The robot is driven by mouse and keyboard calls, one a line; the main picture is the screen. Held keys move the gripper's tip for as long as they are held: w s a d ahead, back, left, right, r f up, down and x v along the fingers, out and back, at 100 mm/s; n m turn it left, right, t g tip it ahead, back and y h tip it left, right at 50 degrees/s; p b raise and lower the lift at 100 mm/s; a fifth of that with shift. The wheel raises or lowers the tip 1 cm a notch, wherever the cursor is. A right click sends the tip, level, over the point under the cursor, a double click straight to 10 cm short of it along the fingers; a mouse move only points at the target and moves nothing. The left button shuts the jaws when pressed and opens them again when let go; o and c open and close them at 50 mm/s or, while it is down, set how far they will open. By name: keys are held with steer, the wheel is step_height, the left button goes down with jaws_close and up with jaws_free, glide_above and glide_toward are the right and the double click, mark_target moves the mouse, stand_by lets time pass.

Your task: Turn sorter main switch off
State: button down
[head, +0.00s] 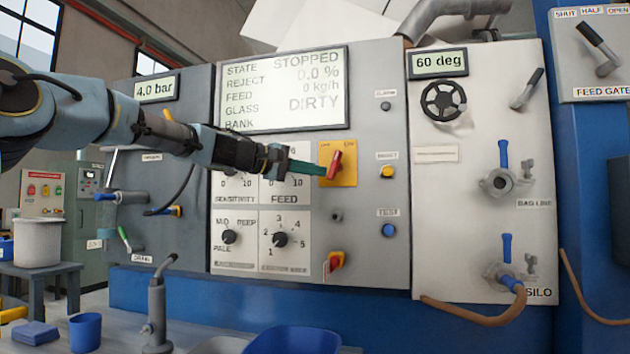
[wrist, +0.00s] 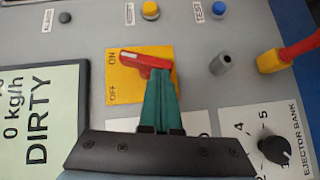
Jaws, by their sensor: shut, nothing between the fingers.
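The sorter main switch is a red handle (head: 336,164) on a yellow plate (head: 351,178) marked OFF and ON, right of my gripper in the head view. In the wrist view the red handle (wrist: 140,60) tilts toward the ON mark on its yellow plate (wrist: 118,82). My gripper (head: 321,169) has green fingers, shut and empty, reaching from the left to the handle. In the wrist view the fingertips (wrist: 160,73) are at the handle's base end and cover part of it. I cannot tell whether they touch it.
A display (head: 285,90) reads STOPPED and DIRTY. A second red-and-yellow switch (head: 335,261) sits lower on the panel. Yellow (head: 387,171) and blue (head: 388,230) buttons are to the right. Knobs (head: 280,240) lie below my arm. A grey stub (wrist: 222,62) is close to the fingers.

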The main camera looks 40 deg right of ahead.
mark_target(332, 179)
steer(key=f+n+h+b, duration=0.1)
steer(key=n+h+b, duration=0.1)
steer(key=b, duration=0.6)
steer(key=s+d+f+n+t+h+b, duration=0.1)
steer(key=n+b, duration=0.3)
steer(key=b, duration=0.4)
steer(key=s+f+n+h+b, duration=0.1)
steer(key=n+h+b, duration=0.2)
steer(key=b, duration=0.5)
steer(key=shift+d+h, duration=0.15)
steer(key=shift+h, duration=0.45)
steer(key=shift+s+b, duration=0.1)
steer(key=shift+b, duration=0.35)
steer(key=shift+s+d+b, duration=0.15)
steer(key=shift+b, duration=0.65)
